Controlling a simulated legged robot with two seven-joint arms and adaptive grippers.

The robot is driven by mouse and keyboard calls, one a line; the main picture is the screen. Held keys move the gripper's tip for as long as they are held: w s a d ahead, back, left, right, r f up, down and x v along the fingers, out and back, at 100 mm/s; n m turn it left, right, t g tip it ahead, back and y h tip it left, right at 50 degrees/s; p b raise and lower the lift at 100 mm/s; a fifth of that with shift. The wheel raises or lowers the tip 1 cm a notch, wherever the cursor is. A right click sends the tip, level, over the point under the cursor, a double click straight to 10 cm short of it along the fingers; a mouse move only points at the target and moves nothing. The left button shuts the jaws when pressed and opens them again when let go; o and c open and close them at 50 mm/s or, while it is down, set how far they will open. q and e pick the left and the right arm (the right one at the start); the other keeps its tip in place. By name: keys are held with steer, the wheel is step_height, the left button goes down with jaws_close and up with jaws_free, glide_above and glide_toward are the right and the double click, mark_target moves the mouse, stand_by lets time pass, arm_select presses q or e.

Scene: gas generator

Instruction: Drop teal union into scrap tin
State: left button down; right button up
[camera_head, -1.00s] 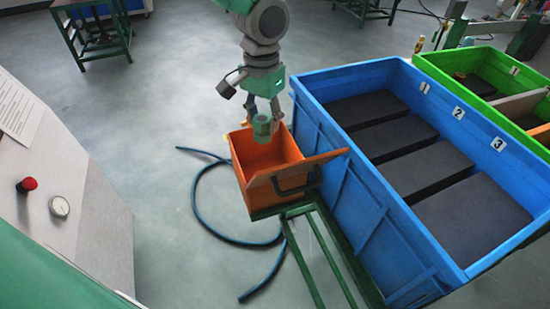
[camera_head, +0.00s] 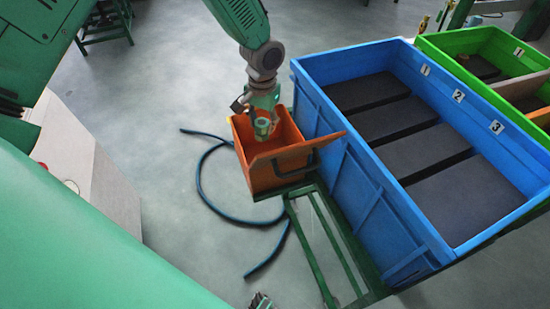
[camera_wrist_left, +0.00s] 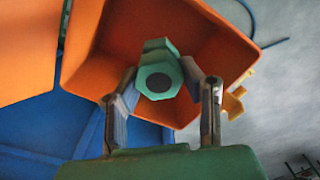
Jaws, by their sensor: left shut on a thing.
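The teal union (camera_head: 262,127) is a hexagonal fitting with a dark round bore, which faces the left wrist view (camera_wrist_left: 160,70). My left gripper (camera_head: 263,118) is shut on it, with one finger on each side in the wrist view (camera_wrist_left: 165,88). The gripper holds the union over the open mouth of the orange scrap tin (camera_head: 270,177), whose inside walls fill much of the wrist view (camera_wrist_left: 222,42). The tin's flap is tilted open toward the right. A small dark tip at the bottom edge may be my right gripper (camera_head: 260,301); its jaw state is unclear.
A blue crate (camera_head: 362,192) with dark numbered compartments stands right of the tin. A green crate (camera_head: 453,66) is beyond it. A green frame (camera_head: 325,245) lies in front of the tin. A blue hose (camera_head: 207,205) curves on the floor at left.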

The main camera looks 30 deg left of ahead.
arm_select(q)
steer(key=shift+d+f, duration=0.25)
steer(key=shift+f, duration=0.2)
steer(key=shift+d, duration=0.15)
steer(key=shift+r, duration=0.1)
steer(key=c, duration=1.2)
jaws_free()
steer(key=shift+a, duration=0.35)
steer(key=shift+o, duration=1.1)
steer(key=shift+a, duration=0.2)
steer(key=shift+a+f, duration=0.2)
steer(key=shift+d+r, duration=0.25)
steer(key=shift+r, duration=0.05)
steer(key=r, duration=0.6)
steer(key=shift+w+d+r, duration=0.15)
steer(key=shift+d, duration=0.1)
steer(key=r, duration=0.2)
steer(key=a+r, duration=0.1)
steer(key=r, duration=0.1)
steer(key=shift+a+r, duration=0.15)
steer(key=shift+r, duration=0.2)
steer(key=shift+d+r, duration=0.15)
steer(key=shift+d, duration=0.25)
arm_select(e)
steer(key=shift+d+f, duration=0.3)
steer(key=shift+f, duration=0.25)
